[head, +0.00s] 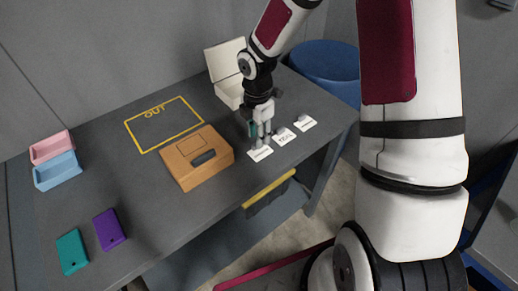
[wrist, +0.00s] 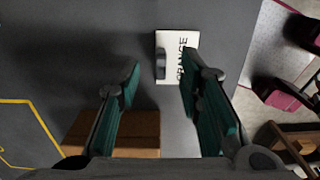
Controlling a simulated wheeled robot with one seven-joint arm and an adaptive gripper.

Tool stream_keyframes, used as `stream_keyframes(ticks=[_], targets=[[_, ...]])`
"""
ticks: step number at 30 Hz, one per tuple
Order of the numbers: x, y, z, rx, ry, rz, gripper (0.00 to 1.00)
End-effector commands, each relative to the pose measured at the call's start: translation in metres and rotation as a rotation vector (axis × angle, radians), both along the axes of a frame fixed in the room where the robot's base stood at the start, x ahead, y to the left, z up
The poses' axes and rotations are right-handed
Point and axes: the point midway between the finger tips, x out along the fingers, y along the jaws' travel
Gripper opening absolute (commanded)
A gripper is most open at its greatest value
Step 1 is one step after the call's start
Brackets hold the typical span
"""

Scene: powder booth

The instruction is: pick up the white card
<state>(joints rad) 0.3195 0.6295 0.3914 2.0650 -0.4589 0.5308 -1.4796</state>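Three white cards lie in a row near the table's right edge in the head view: a near one (head: 260,153), a middle one (head: 284,137) and a far one (head: 305,123). Each seems to carry a small grey raised piece. In the wrist view one white card (wrist: 175,42) reads "ORANGE" and has a dark grip on it. My gripper (head: 261,142) points down over the near card. In the wrist view its teal-padded fingers (wrist: 160,68) are apart, with nothing held between them. The right finger covers part of the card. Whether the fingertips touch it is unclear.
An orange box (head: 195,160) with a dark handle stands left of the near card. A yellow "OUT" outline (head: 163,122) is bare. An open white box (head: 226,75) stands behind. Pink (head: 52,147) and blue (head: 58,171) trays, teal (head: 72,252) and purple (head: 109,229) pieces lie left.

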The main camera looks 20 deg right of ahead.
Motion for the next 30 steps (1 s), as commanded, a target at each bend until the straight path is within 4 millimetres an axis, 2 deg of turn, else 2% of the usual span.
stream_keyframes(ticks=[6, 14, 15, 19, 30], targets=[[-0.001, -0.002, -0.027, 0.001, 0.001, 0.001, 0.33], [0.0, -0.002, -0.031, -0.001, -0.001, 0.0, 0.33], [0.0, -0.002, -0.031, -0.001, -0.001, 0.0, 0.31], [0.0, -0.002, -0.03, -0.001, -0.001, 0.0, 0.02], [0.0, -0.002, -0.03, -0.001, -0.001, 0.0, 0.0]])
